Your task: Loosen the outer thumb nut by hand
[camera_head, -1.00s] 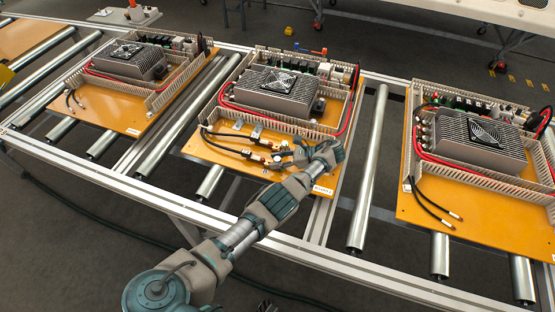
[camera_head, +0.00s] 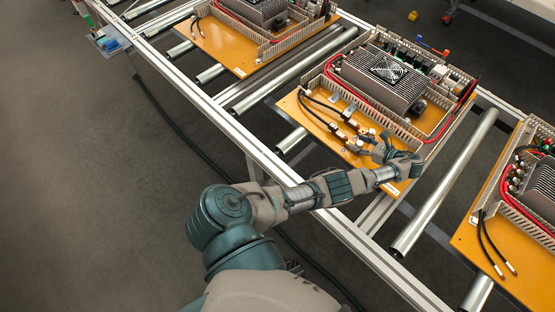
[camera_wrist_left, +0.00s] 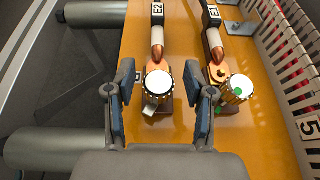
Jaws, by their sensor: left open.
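In the left wrist view, a thumb nut with a white top and ribbed brass side (camera_wrist_left: 159,85) sits at the end of the cable marked E2 (camera_wrist_left: 157,15), the one nearer the board's edge. My left gripper (camera_wrist_left: 160,72) is open, one finger on each side of this nut, with small gaps showing. A second thumb nut (camera_wrist_left: 239,88), with a green dot, is by the E1 cable (camera_wrist_left: 213,20), outside the right finger. In the head view, my left gripper (camera_head: 378,146) is over the terminals at the front of the middle orange board (camera_head: 318,121). My right gripper is out of view.
A slotted duct wall (camera_wrist_left: 289,75) runs along the right in the wrist view. A finned grey unit (camera_head: 383,78) stands behind the terminals. More boards lie on the roller conveyor to the left (camera_head: 215,45) and right (camera_head: 485,240).

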